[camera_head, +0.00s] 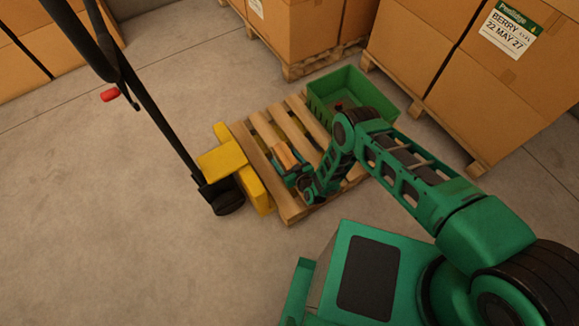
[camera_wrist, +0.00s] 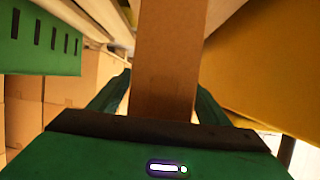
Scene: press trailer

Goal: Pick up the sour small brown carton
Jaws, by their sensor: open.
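A small brown carton (camera_head: 286,157) is on or just above the wooden pallet, at my gripper's end in the head view. In the wrist view the carton (camera_wrist: 168,55) fills the middle as an upright brown face. My gripper (camera_head: 291,172) is open, with one green finger on each side of the carton in the wrist view (camera_wrist: 158,98). I cannot tell whether the fingers touch it. The carton's lower part and any label on it are hidden.
The slatted pallet (camera_head: 287,205) sits on a yellow pallet jack (camera_head: 222,158) with a dark handle. A green crate (camera_head: 362,88) stands at the pallet's far right end. Stacked large boxes (camera_head: 495,80) line the back. Bare concrete floor (camera_head: 90,200) lies left.

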